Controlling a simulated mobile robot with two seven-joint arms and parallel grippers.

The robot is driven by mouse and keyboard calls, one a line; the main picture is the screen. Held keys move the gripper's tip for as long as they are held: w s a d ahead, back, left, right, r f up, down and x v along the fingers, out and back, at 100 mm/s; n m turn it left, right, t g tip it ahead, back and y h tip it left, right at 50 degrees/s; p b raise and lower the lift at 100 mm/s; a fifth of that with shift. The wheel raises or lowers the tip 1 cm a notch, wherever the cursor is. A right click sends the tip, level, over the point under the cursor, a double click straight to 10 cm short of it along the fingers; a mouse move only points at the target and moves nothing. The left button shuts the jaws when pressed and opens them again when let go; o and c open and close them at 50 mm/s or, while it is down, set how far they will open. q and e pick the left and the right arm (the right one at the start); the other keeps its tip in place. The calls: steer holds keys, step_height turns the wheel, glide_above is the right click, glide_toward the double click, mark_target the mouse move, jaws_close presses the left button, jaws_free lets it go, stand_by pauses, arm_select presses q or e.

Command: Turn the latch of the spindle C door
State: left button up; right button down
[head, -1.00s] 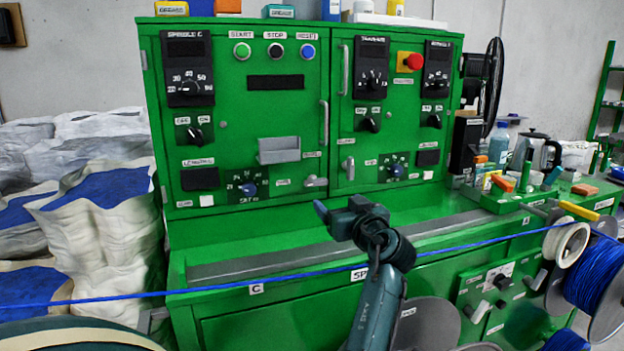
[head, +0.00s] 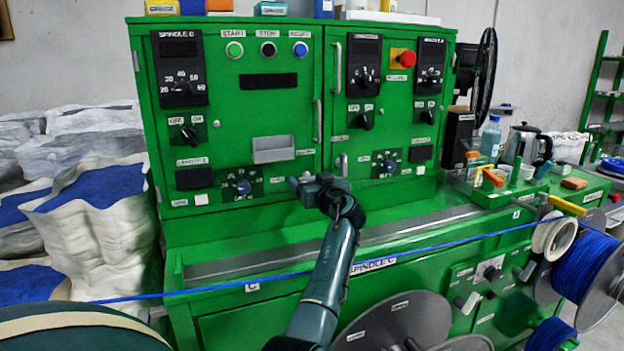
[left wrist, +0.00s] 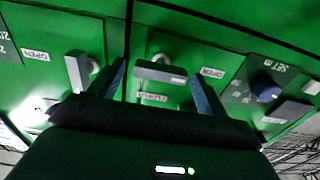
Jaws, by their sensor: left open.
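The spindle C door (head: 235,120) is the left green door of the cabinet and is closed. Its latch is a grey bar handle, hidden behind my gripper in the head view. In the left wrist view, which looks upside down, the latch (left wrist: 160,72) lies crosswise below the door seam, with OPEN and CLOSED labels beside it. My left gripper (head: 306,182) is open in front of the latch. Its two fingers (left wrist: 158,78) stand on either side of the handle; I cannot tell whether they touch it. My right gripper is not in view.
The other door's latch (head: 341,164) stands upright just to the right; it also shows in the left wrist view (left wrist: 77,71). A SET knob (left wrist: 266,91) is close by. A blue cable (head: 440,246) runs across the front, below my gripper. Spools stand at lower right.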

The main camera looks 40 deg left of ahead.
arm_select(q)
steer(key=shift+c, duration=0.5)
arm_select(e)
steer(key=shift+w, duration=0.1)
arm_select(q)
steer(key=c, duration=0.9)
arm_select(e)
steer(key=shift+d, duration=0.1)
